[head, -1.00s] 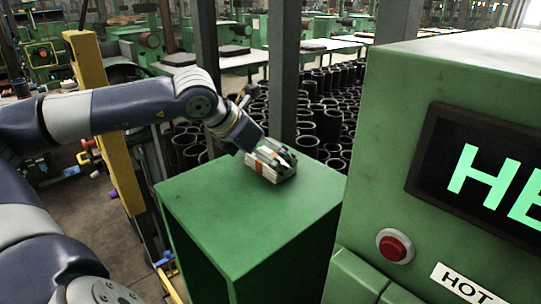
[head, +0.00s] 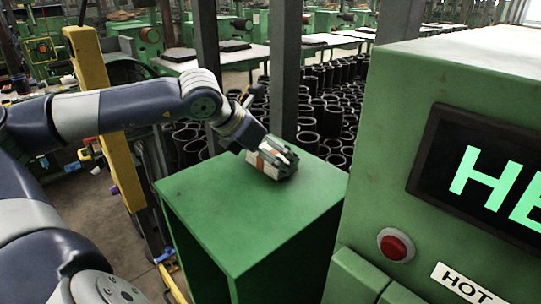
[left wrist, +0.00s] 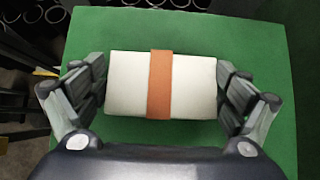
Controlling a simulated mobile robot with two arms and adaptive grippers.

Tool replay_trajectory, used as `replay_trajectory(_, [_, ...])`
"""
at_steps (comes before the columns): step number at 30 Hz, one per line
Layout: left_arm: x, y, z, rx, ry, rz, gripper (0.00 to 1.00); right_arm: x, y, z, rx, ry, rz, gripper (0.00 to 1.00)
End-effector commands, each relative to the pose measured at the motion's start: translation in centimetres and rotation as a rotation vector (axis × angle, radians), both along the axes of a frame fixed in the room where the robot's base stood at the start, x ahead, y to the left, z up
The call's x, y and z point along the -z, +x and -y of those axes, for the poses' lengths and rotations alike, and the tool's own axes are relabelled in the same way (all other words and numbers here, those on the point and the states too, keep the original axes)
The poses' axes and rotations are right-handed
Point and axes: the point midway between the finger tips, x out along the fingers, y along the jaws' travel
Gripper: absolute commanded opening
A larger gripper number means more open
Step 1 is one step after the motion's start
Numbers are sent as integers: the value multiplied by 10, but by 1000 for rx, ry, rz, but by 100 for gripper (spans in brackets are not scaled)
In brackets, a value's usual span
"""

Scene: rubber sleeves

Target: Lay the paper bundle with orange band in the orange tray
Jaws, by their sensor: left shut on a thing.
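The paper bundle with orange band is a white block with an orange strip around its middle. In the left wrist view the bundle (left wrist: 130,84) lies between the two fingers of my left gripper (left wrist: 163,92), which is shut on its two ends. In the head view the bundle (head: 256,164) is at the far part of the green cabinet top, partly hidden by my left gripper (head: 273,160). I cannot tell whether it touches the top. The orange tray is not visible in either view. My right gripper is not in view.
The green cabinet (head: 235,220) has a bare top around the bundle. A large green machine (head: 455,75) with a lit display and a red button (head: 396,245) stands close at the right. A yellow post (head: 103,100) stands at left. Many black rubber sleeves (head: 330,120) stand behind.

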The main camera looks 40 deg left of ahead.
Motion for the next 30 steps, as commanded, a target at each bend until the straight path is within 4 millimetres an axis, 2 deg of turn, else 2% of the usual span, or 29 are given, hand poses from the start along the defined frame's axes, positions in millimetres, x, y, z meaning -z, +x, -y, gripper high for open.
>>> replay_trajectory(5, [-10,1,0,-1,-1,4,62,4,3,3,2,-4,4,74])
replay_trajectory(12, [-34,1,0,-1,-1,4,62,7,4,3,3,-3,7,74])
replay_trajectory(14, [-31,-5,-1,0,3,7,62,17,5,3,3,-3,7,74])
replay_trajectory(20, [-32,-25,-2,-2,3,10,62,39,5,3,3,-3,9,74])
replay_trajectory(30, [-37,-90,-5,-5,2,10,62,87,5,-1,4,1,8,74])
